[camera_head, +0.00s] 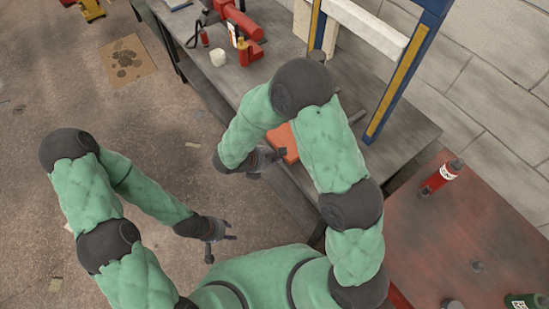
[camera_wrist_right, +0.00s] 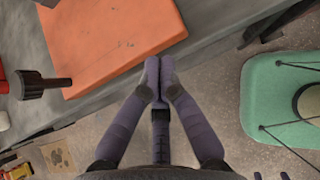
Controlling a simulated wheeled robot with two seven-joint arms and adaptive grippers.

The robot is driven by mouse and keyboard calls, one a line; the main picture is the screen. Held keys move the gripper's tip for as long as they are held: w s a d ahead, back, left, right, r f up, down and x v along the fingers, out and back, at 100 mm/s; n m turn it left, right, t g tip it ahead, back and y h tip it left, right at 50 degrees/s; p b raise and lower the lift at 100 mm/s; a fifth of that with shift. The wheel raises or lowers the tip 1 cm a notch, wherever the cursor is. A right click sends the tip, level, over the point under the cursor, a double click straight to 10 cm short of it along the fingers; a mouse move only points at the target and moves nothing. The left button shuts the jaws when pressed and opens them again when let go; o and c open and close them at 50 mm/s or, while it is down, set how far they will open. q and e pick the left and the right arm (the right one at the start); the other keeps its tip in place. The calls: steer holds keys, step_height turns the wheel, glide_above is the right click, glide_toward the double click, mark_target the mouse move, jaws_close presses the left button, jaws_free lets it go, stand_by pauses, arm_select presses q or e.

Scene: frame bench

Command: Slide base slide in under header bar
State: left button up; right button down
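A flat orange slab, which looks like the base slide (camera_head: 284,141), lies on the grey bench, mostly hidden by my right arm in the head view. In the right wrist view the slab (camera_wrist_right: 115,40) fills the upper middle. A pale bar, which looks like the header bar (camera_head: 366,26), spans the blue-and-yellow frame above the bench. My right gripper (camera_head: 279,156) is at the slab's near edge; its fingertips (camera_wrist_right: 158,68) are together there, and I cannot tell whether they touch it. My left gripper (camera_head: 222,248) is spread and empty above the floor.
The bench (camera_head: 232,78) holds a red tool (camera_head: 240,20) and a white cup (camera_head: 218,57) at its far end. A black knob (camera_wrist_right: 35,85) is left of the slab in the wrist view. A reddish table (camera_head: 440,245) with a red bottle (camera_head: 441,177) stands at right.

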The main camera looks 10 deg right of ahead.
arm_select(q)
steer(key=shift+f+b, duration=0.45)
arm_select(e)
steer(key=w+d, duration=0.2)
steer(key=d, duration=0.3)
steer(key=w+d, duration=0.2)
steer(key=d, duration=0.3)
steer(key=w+d, duration=0.2)
steer(key=d, duration=0.4)
steer(key=shift+w, duration=0.3)
steer(key=shift+a, duration=0.1)
